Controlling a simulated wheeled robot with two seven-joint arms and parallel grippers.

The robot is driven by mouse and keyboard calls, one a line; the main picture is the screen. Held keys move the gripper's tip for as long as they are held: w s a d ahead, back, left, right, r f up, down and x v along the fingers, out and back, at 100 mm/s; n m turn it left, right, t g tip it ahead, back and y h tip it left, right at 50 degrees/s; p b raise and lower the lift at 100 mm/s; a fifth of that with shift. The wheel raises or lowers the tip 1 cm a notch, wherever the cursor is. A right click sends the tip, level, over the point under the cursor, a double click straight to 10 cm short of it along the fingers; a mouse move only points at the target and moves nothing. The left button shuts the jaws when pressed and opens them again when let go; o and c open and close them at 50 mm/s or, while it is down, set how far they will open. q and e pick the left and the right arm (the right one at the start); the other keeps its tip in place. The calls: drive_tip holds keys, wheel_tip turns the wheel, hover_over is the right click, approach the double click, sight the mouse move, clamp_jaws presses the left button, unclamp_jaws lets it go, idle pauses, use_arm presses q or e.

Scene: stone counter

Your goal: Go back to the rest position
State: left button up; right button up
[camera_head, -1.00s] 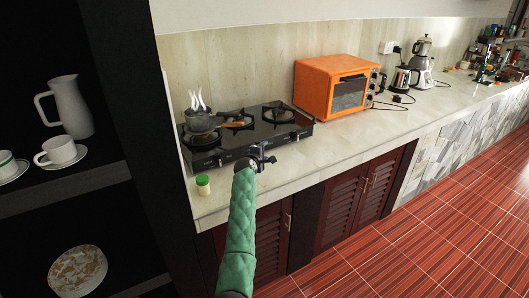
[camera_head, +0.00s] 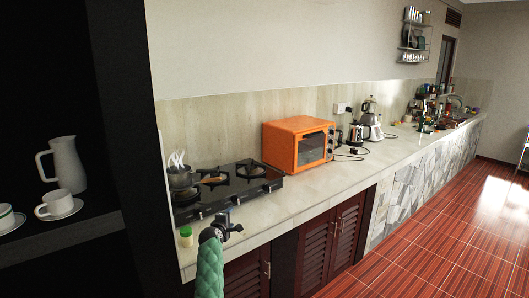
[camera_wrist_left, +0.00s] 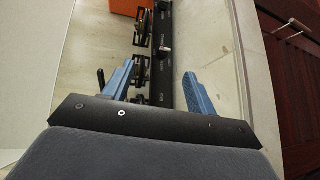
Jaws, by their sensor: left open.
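My left gripper (camera_head: 230,222) is at the front edge of the counter, just in front of the black gas stove (camera_head: 228,190). In the left wrist view the same gripper (camera_wrist_left: 160,85) has its two blue fingers wide apart with nothing between them. The stove's control panel (camera_wrist_left: 161,60) shows beyond the fingers there. My right gripper is in neither view.
A steaming pot (camera_head: 180,178) sits on the stove. A green-lidded jar (camera_head: 186,237) stands on the counter left of my gripper. An orange oven (camera_head: 298,143), kettle (camera_head: 356,135) and blender (camera_head: 370,120) stand farther along. A dark shelf (camera_head: 60,235) fills the left side.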

use_arm(q)
drive_tip(key=s+f+m+g+y+b, duration=0.1)
drive_tip(key=s+f+m+g, duration=0.35)
drive_tip(key=s+f, duration=0.75)
drive_tip(key=s+a+f+m+g+y+b, duration=0.1)
drive_tip(key=s+f+m, duration=0.65)
drive_tip(key=f, duration=0.75)
drive_tip(key=s+f+m+g+y+b, duration=0.15)
drive_tip(key=s+f+m, duration=0.35)
drive_tip(key=s+f, duration=0.7)
drive_tip(key=s+a+f+g, duration=0.1)
drive_tip(key=s+f+g, duration=0.1)
drive_tip(key=s+f, duration=0.7)
drive_tip(key=s+a+f+g+b, duration=0.1)
drive_tip(key=s+f, duration=0.9)
drive_tip(key=s, duration=1.1)
drive_tip(key=s+a+f+m+g, duration=0.1)
drive_tip(key=s+f+g, duration=0.2)
drive_tip(key=s+f, duration=0.6)
drive_tip(key=s, duration=0.7)
drive_tip(key=shift+a+f+g+b, duration=0.15)
drive_tip(key=shift+a+g+b, duration=0.1)
drive_tip(key=shift+g+b, duration=0.05)
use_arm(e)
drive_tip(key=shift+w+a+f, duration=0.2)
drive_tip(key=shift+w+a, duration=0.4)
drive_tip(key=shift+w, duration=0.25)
use_arm(q)
drive_tip(key=shift+s, duration=0.1)
